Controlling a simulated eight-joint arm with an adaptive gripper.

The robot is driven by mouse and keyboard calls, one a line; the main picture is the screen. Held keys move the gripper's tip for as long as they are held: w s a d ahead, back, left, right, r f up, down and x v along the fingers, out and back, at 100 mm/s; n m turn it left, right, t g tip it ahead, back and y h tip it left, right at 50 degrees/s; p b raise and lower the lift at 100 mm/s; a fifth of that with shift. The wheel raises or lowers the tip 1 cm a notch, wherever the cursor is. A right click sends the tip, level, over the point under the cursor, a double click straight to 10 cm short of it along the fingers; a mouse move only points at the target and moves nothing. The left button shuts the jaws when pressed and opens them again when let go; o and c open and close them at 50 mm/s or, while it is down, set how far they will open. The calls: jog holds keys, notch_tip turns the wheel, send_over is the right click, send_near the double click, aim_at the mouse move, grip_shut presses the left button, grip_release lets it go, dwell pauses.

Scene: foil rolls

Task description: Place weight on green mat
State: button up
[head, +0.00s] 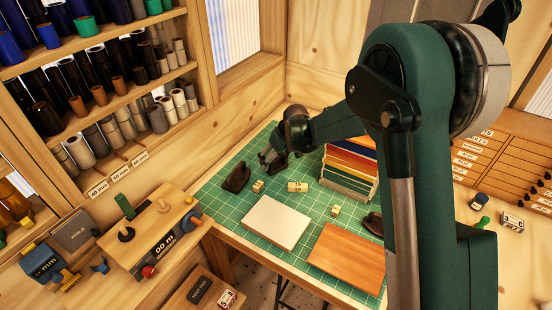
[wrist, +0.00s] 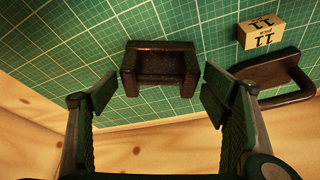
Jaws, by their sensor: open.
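The green mat (head: 230,221) is a gridded sheet on the table, and it fills the upper part of the wrist view (wrist: 60,45). My gripper (head: 272,158) is low over the mat's far left part. In the wrist view my gripper (wrist: 160,88) is open and empty, its fingers wide apart. A dark, notched block, possibly the weight (wrist: 160,68), shows on the mat ahead of and between the fingertips, apart from both. A dark piece with a looped handle (wrist: 285,82) is right of the right finger. A similar dark piece (head: 236,177) shows in the head view.
A small box marked 11 (wrist: 262,32) is near the looped piece. A white board (head: 275,222), a wooden board (head: 347,256), small blocks (head: 297,187) and a rack of coloured sheets (head: 347,172) occupy the mat. Another dark piece (head: 373,222) is at right. Wooden walls are close behind my gripper.

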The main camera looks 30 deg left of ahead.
jog(key=shift+r, duration=0.15)
jog(key=v, duration=1.2)
dwell(0.3)
jog(key=shift+s, duration=0.1)
dwell(0.5)
